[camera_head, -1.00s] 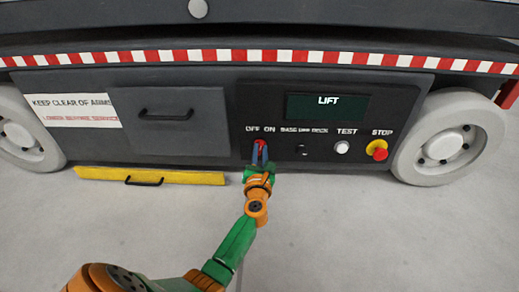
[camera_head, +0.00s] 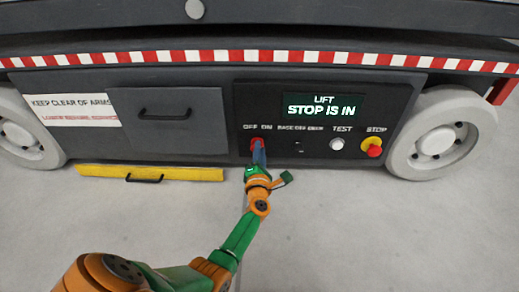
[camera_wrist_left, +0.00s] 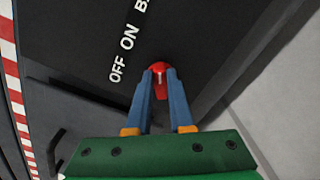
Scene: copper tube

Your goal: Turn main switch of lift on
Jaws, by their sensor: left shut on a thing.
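The red main switch (camera_head: 257,143) sits under the OFF ON label on the lift's dark control panel (camera_head: 245,98). My left gripper (camera_head: 259,154) has its blue fingers on either side of the switch and is shut on it. The left wrist view shows the red knob (camera_wrist_left: 159,68) between the two fingertips (camera_wrist_left: 160,77), with a pale mark on its face. The fingers hide part of the knob. The display (camera_head: 322,106) reads "LIFT STOP IS IN". My right gripper is not in view.
To the right are a small dark selector (camera_head: 299,147), a white TEST button (camera_head: 337,144) and a red STOP button (camera_head: 374,151) on a yellow base. A grey door (camera_head: 168,130) and a yellow bar (camera_head: 195,174) are at left. The floor in front is clear.

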